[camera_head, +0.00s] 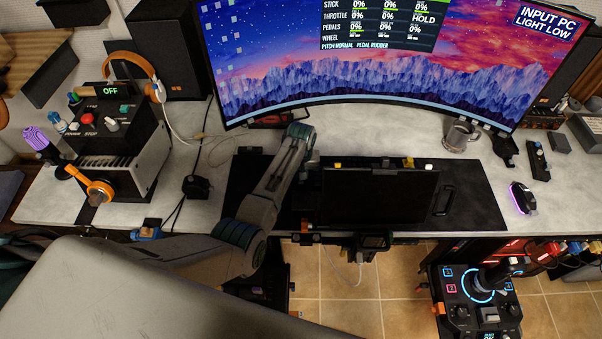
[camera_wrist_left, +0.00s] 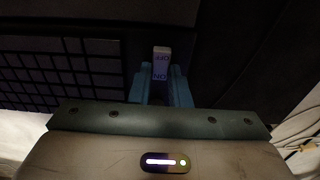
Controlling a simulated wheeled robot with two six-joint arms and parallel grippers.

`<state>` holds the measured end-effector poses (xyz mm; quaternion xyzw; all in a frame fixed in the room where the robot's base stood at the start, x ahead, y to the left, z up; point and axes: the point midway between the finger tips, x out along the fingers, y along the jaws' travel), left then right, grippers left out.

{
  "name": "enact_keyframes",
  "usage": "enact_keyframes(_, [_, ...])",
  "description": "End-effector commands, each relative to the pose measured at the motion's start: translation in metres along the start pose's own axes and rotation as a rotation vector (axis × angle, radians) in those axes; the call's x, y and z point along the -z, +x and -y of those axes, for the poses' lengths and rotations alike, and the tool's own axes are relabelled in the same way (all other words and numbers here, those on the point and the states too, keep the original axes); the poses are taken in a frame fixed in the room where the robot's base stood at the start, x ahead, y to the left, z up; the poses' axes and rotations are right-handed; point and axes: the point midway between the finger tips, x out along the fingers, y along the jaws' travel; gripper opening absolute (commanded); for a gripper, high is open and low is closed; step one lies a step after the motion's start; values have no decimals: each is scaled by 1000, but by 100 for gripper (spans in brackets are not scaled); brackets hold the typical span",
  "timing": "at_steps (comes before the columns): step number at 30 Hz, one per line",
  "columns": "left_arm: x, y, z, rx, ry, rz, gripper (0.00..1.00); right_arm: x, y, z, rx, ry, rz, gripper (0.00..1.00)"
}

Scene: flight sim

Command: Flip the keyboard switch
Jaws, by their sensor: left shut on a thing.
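In the left wrist view a small pale switch (camera_wrist_left: 160,62), lettered OFF and ON upside down, stands between the two blue-grey fingers of my left gripper (camera_wrist_left: 161,88). The gripper is shut on the switch. Dark keyboard-like rows (camera_wrist_left: 62,75) lie to the left of it. In the head view my left arm reaches up over the desk and bends down at the left of a dark flat panel (camera_head: 380,197); the fingertips and the switch cannot be made out there. My right gripper is not in view.
A wide curved monitor (camera_head: 370,60) stands behind. A grey mug (camera_head: 459,136) and a lit mouse (camera_head: 522,197) are to the right on the desk. A control box with buttons (camera_head: 108,130) is at left. A joystick panel (camera_head: 478,302) is low at right.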

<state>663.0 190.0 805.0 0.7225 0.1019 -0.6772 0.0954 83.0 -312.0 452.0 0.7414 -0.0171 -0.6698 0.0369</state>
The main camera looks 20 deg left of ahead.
Motion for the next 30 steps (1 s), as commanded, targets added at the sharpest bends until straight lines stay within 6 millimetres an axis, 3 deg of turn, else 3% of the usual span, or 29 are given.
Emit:
enact_keyframes(3, [0,0,0,0,0,-1,0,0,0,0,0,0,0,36])
enact_keyframes(4, [0,0,0,0,0,-1,18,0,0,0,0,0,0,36])
enact_keyframes(7, [0,0,0,0,0,-1,38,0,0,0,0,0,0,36])
enact_keyframes(19, [0,-6,0,0,0,-1,38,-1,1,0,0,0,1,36])
enact_keyframes(23, [0,-22,0,-2,0,-4,38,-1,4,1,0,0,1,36])
enact_keyframes(30, [1,-69,-1,-3,0,-5,38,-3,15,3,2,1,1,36])
